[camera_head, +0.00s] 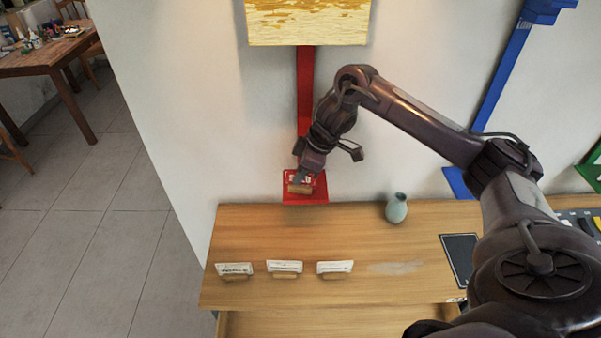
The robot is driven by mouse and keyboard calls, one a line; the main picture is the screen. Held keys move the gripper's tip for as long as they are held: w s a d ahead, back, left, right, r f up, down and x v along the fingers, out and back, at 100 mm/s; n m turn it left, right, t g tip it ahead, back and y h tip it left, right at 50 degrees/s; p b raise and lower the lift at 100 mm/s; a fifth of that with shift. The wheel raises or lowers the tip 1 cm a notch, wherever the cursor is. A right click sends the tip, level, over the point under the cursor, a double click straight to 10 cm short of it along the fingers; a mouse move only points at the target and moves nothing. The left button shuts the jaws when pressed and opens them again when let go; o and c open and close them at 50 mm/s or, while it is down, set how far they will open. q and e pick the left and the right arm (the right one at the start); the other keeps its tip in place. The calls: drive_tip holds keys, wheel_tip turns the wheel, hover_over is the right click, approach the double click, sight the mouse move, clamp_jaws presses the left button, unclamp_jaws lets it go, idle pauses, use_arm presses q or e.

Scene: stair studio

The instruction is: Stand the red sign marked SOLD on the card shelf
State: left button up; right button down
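The red sign (317,183) with pale lettering and a wooden foot (300,188) is at the small red shelf (315,199) below the yellow painting. The sign looks upright, its foot at or just above the shelf; I cannot tell whether it touches. My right gripper (303,177) reaches down from above, with its fingertips at the sign. The fingers overlap the sign and are too small to show whether they grip it. My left gripper is out of view.
A wooden counter (330,228) below holds several things: white cards (284,266) in wooden holders, a grey-green vase (396,208) and a dark panel (458,254). A blue stand (500,80) and a green one (590,170) are at right. Tiled floor lies left.

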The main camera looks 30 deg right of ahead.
drive_tip(key=c, duration=1.5)
unclamp_jaws()
drive_tip(key=shift+c, duration=0.2)
drive_tip(key=shift+d+r, duration=0.15)
drive_tip(key=shift+r, duration=0.1)
drive_tip(key=v, duration=0.2)
drive_tip(key=shift+s+d+r, duration=0.1)
drive_tip(key=shift+d+r, duration=0.1)
drive_tip(key=shift+r, duration=0.15)
drive_tip(key=s+d+b, duration=0.4)
drive_tip(key=s+d, duration=0.4)
drive_tip(key=shift+d+f+b, duration=0.25)
drive_tip(key=shift+d+b, duration=0.1)
drive_tip(key=shift+b, duration=0.05)
